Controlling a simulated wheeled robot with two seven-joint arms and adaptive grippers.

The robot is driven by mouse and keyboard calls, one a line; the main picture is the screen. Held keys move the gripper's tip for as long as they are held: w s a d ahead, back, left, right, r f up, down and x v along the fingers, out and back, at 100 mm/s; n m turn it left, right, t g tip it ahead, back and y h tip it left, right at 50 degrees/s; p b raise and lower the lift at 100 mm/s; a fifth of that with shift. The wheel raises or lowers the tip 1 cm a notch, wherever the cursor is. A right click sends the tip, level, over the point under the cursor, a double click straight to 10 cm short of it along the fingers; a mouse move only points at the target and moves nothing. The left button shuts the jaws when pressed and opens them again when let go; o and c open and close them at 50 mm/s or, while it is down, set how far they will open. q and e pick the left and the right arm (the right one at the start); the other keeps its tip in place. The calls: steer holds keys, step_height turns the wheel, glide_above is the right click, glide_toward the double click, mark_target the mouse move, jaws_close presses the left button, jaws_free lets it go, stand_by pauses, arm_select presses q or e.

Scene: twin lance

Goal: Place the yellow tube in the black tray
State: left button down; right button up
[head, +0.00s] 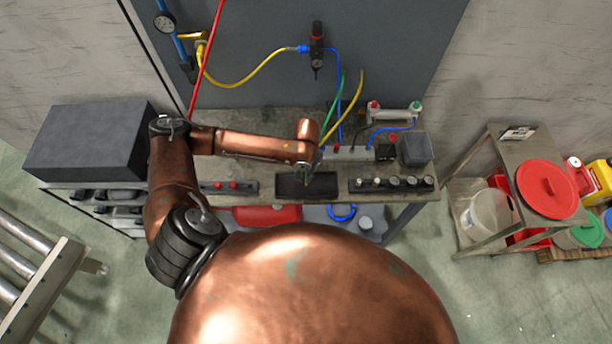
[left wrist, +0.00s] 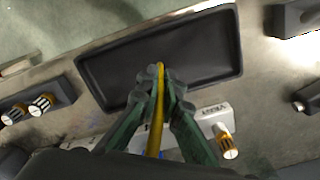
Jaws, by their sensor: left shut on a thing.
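The black tray (head: 289,187) is a shallow rectangle at the front of the workbench; it fills the upper middle of the left wrist view (left wrist: 112,72). The yellow tube (head: 348,112) arcs down from the panel side towards my left gripper (head: 307,176). In the left wrist view my left gripper (left wrist: 160,80) has its green fingers shut on the yellow tube (left wrist: 155,132), near its end. The fingertips and tube end show over the tray's area, within its rim in that view. I cannot tell whether the tube touches the tray floor. My right gripper is not in view.
A green tube (head: 333,112) hangs beside the yellow one. A connector block (head: 350,154) stands behind the tray. A strip of knobs (head: 392,184) lies right of the tray, and a strip with red knobs (head: 228,187) left. A large dark box (head: 90,140) stands at the bench's left end.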

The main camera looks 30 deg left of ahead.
arm_select(q)
steer(key=shift+f, duration=0.1)
steer(key=c, duration=2.1)
jaws_free()
step_height(320, 180, up, 12)
steer(key=shift+r, duration=0.15)
